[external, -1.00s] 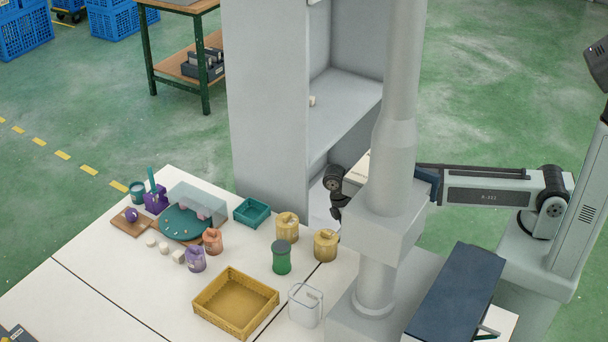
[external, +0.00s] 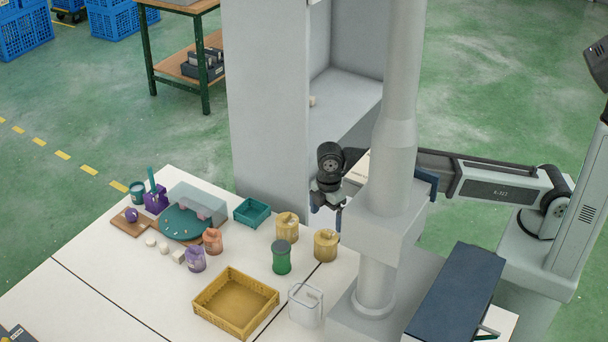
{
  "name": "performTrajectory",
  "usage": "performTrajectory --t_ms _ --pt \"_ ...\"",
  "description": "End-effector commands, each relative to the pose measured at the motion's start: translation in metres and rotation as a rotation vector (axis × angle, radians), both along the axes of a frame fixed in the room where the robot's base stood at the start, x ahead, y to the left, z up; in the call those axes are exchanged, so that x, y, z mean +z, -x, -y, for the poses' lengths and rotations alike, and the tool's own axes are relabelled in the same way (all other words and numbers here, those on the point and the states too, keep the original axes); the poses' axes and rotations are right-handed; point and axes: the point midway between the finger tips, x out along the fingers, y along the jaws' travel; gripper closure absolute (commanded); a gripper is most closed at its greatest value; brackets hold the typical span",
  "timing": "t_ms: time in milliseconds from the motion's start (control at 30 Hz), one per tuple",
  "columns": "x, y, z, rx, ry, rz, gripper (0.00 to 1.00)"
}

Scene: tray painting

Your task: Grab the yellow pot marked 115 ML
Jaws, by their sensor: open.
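Two yellow pots stand upright on the white table in the external view. One yellow pot (external: 287,229) is farther back and left; the other yellow pot (external: 326,246) is nearer and right, close to the grey column. Any 115 ML marking is too small to read, so I cannot tell which pot carries it. My gripper (external: 326,212) is above and behind the right yellow pot, apart from both pots. Its jaws are open and hold nothing; the fingertips are partly hidden by the wrist and column.
A green pot (external: 282,258), a yellow basket (external: 205,304) and a clear container (external: 305,306) stand in front. A teal tray (external: 252,213) is left of the pots. Orange (external: 213,242) and purple (external: 196,260) pots stand farther left. A grey cabinet (external: 268,120) rises behind; a grey column (external: 378,260) stands right.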

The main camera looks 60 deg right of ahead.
Motion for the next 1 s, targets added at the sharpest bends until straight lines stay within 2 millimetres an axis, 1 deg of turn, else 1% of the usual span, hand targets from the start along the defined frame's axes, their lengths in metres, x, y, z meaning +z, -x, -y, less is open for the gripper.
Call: performTrajectory --t_ms 33,200,400,500,767,867,1000 --pt "-0.009 0.001 0.001 0.0 0.001 -0.002 0.0" --pt "-0.035 0.001 0.001 0.0 0.002 -0.002 0.0" --pt "-0.06 0.0 0.001 -0.001 0.001 -0.001 0.0" --pt "-0.066 0.0 0.001 -0.001 0.001 -0.001 0.0" --pt "-0.074 -0.001 0.002 -0.001 0.001 -0.001 0.0" --pt "-0.082 -0.003 0.003 -0.001 0.001 -0.001 0.0" --pt "-0.099 -0.005 0.006 -0.001 0.002 -0.002 0.0"
